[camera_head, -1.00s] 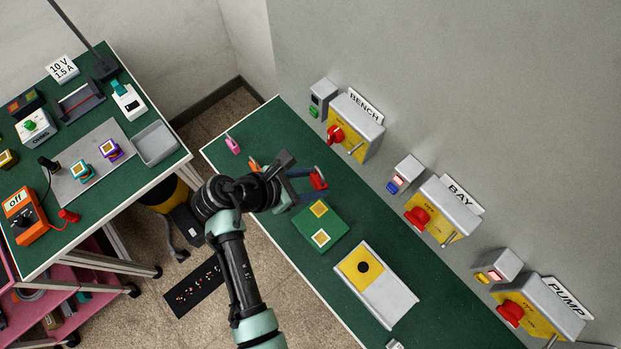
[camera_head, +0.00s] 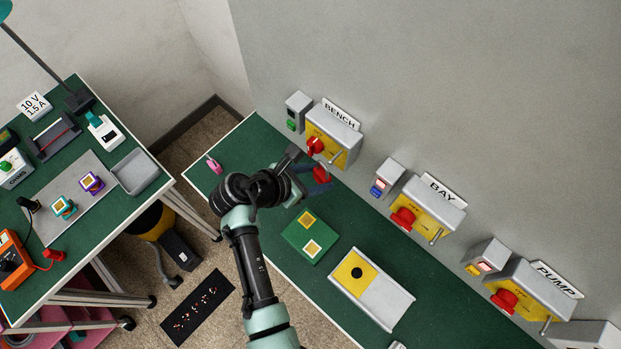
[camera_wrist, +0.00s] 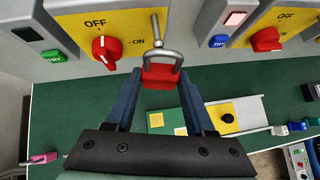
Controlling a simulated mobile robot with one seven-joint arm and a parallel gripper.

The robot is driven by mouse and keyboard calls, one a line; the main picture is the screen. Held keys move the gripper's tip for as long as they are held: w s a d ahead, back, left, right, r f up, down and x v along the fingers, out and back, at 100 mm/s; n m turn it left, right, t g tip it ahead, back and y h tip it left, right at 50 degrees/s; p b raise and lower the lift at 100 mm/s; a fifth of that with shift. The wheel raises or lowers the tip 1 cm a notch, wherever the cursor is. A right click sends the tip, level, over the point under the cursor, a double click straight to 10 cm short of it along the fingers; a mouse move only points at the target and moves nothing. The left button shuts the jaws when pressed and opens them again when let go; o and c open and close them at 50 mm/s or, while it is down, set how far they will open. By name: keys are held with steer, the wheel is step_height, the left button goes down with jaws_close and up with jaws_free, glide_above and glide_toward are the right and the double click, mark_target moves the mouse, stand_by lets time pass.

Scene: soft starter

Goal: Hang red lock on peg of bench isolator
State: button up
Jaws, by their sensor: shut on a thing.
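The red lock (camera_wrist: 160,76) is held between the two blue fingers of my gripper (camera_wrist: 160,92) in the wrist view, its grey shackle pointing up. In the head view the red lock (camera_head: 321,174) shows at the end of my gripper (camera_head: 314,180), just below the bench isolator (camera_head: 333,137). The bench isolator has a yellow face and a red knob (camera_wrist: 105,49) pointing to OFF. Its peg (camera_head: 337,157) sticks out at the lower right of the face. In the wrist view the shackle overlaps the isolator's right edge; I cannot tell whether it touches the peg.
The bay isolator (camera_head: 428,208) and pump isolator (camera_head: 530,291) are further right along the wall. On the green bench are a green block (camera_head: 296,232) with yellow squares, a white-and-yellow box (camera_head: 386,303) and a pink item (camera_head: 213,165). A second workbench stands at left.

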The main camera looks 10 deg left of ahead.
steer(key=shift+w+d+f, duration=0.35)
steer(key=shift+w+d, duration=0.3)
steer(key=shift+w, duration=0.25)
steer(key=shift+w+d+f, duration=0.3)
steer(key=shift+w+d, duration=0.35)
steer(key=shift+w, duration=0.25)
steer(key=shift+f, duration=0.1)
steer(key=o, duration=1.2)
steer(key=shift+a, duration=0.1)
